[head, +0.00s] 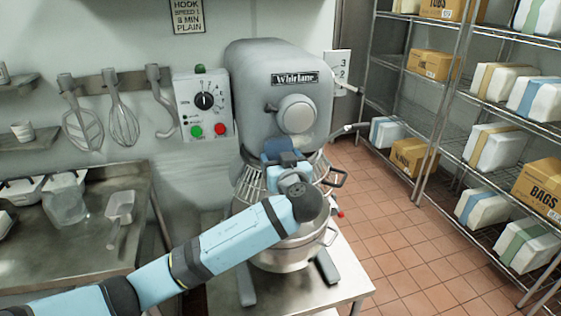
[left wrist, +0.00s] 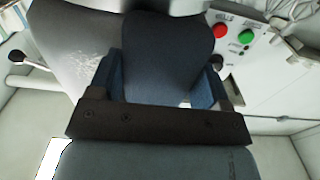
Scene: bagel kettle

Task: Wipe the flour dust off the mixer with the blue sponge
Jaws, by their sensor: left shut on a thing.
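The grey mixer (head: 268,90) stands on a metal table, with a wire guard and a steel bowl under its head. My left gripper (head: 284,156) is up against the front of the mixer, below the round hub. It is shut on the blue sponge (left wrist: 168,55), which looks dark in the left wrist view between the two blue fingers. Pale flour dust (left wrist: 92,66) speckles the mixer's grey surface beside the sponge in that view. Whether the sponge touches the surface is hard to tell. My right gripper is not in view.
A control box (head: 204,104) with green and red buttons is left of the mixer. Whisks and a hook hang from a wall rail (head: 100,82). A counter (head: 60,240) with tubs and a scoop (head: 119,208) is at left. Shelves with boxes (head: 413,157) stand right, across open floor.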

